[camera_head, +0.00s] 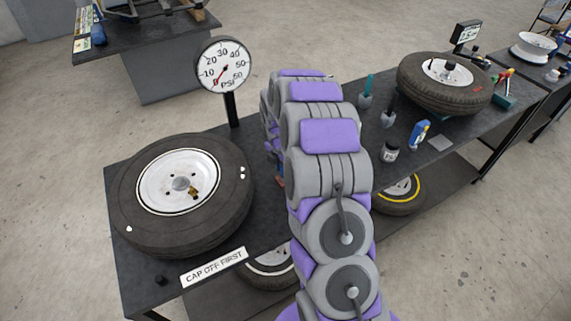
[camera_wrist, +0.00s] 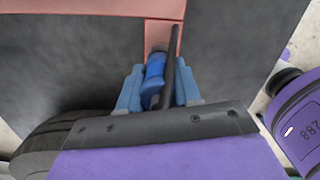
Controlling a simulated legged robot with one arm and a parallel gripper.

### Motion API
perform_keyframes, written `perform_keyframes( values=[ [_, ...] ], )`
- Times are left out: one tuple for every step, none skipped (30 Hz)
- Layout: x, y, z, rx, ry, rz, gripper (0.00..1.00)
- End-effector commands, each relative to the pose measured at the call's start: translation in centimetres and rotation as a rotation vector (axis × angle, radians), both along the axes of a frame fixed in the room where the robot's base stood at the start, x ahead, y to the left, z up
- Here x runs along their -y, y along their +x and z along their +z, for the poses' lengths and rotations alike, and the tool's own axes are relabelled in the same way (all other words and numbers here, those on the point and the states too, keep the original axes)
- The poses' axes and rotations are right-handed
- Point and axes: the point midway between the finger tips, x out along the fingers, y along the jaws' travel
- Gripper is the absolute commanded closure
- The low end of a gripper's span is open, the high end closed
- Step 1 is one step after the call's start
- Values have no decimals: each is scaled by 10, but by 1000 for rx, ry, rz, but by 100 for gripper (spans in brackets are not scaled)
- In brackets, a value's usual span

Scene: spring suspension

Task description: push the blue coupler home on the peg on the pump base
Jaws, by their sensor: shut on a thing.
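In the wrist view, my gripper (camera_wrist: 158,92) has its blue-grey fingers closed around the blue coupler (camera_wrist: 155,68). A dark hose or rod (camera_wrist: 171,60) runs up beside the coupler. The coupler's far end points at a reddish strip (camera_wrist: 161,32) that joins a wider reddish plate (camera_wrist: 80,6), which looks like the pump base. I cannot make out the peg, nor whether the coupler touches it. In the head view my arm hides the gripper, the coupler and most of the base.
In the head view, a tire (camera_head: 235,190) lies on the dark bench at left, with a "CAP OFF FIRST" sign (camera_head: 214,267) at the front edge. A pressure gauge (camera_head: 224,66) stands behind it. A jar (camera_head: 389,151), a blue bottle (camera_head: 419,134) and another tire (camera_head: 420,95) are at right.

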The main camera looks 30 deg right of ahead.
Motion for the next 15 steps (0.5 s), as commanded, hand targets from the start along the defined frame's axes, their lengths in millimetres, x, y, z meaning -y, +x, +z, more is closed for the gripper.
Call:
perform_keyframes(
  values=[
    [0,0,0,0,0,0,100],
    [1,0,0,0,1,0,100],
    [2,0,0,0,2,1,100],
    [3,0,0,0,3,1,100],
    [4,0,-1,0,4,1,100],
    [4,0,-1,-1,5,1,100],
    [5,0,-1,-1,5,1,100],
    [5,0,-1,-1,6,1,100],
    [7,0,-1,0,7,1,100],
    [7,0,-1,0,8,1,100],
    [8,0,-1,0,8,1,100],
    [8,0,-1,0,8,1,100],
    [9,0,-1,-1,9,1,100],
    [9,0,-1,-1,9,1,100],
    [9,-1,0,-2,9,1,100]
  ],
)
